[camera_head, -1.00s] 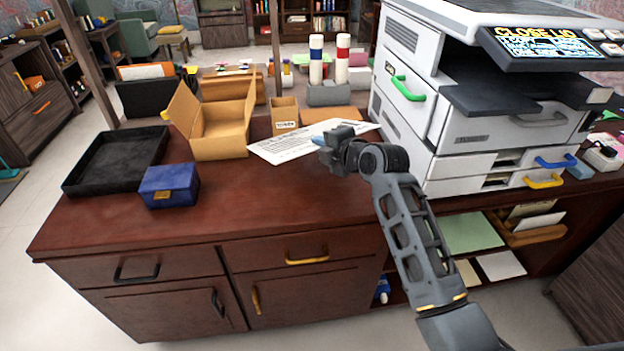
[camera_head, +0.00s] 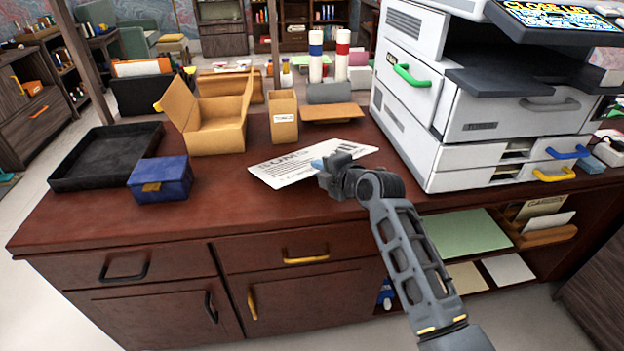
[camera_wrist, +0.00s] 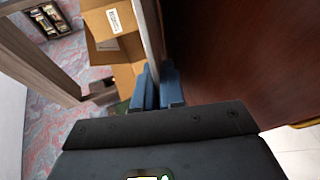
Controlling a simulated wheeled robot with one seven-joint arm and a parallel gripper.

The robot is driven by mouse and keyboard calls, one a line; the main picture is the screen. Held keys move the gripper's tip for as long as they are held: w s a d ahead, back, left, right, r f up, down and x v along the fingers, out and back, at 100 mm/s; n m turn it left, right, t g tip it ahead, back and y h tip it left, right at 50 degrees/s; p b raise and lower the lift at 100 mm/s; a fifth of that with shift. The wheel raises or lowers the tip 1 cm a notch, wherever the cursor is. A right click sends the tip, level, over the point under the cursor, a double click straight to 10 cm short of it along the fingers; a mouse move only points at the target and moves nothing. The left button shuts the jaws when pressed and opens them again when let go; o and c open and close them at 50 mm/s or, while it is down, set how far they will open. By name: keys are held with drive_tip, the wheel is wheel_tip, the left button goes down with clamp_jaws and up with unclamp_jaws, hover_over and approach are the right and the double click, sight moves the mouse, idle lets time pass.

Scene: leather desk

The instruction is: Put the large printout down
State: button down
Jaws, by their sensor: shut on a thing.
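The large printout (camera_head: 296,166) is a white sheet with dark printed lines, over the middle of the desk in the head view. My gripper (camera_head: 324,165) is shut on its right part, near the front edge. In the wrist view the sheet (camera_wrist: 149,35) shows edge-on as a thin pale strip between the blue fingertips (camera_wrist: 158,92). The sheet is close to the reddish-brown desktop (camera_head: 230,212); I cannot tell whether it touches it.
A black tray (camera_head: 72,178), a blue box (camera_head: 160,182) and an open cardboard box (camera_head: 215,125) stand to the left. A small labelled carton (camera_head: 284,118) stands behind the sheet. A large printer (camera_head: 450,120) stands on the right. The desktop in front is clear.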

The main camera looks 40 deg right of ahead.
drive_tip(key=c, duration=1.4)
unclamp_jaws()
drive_tip(key=p+v, duration=0.1)
drive_tip(key=v, duration=0.7)
drive_tip(key=shift+p, duration=0.35)
drive_tip(key=shift+r, duration=0.1)
wheel_tip(320, 180, up, 7)
drive_tip(key=s+p, duration=0.3)
drive_tip(key=p, duration=0.1)
drive_tip(key=shift+a, duration=0.25)
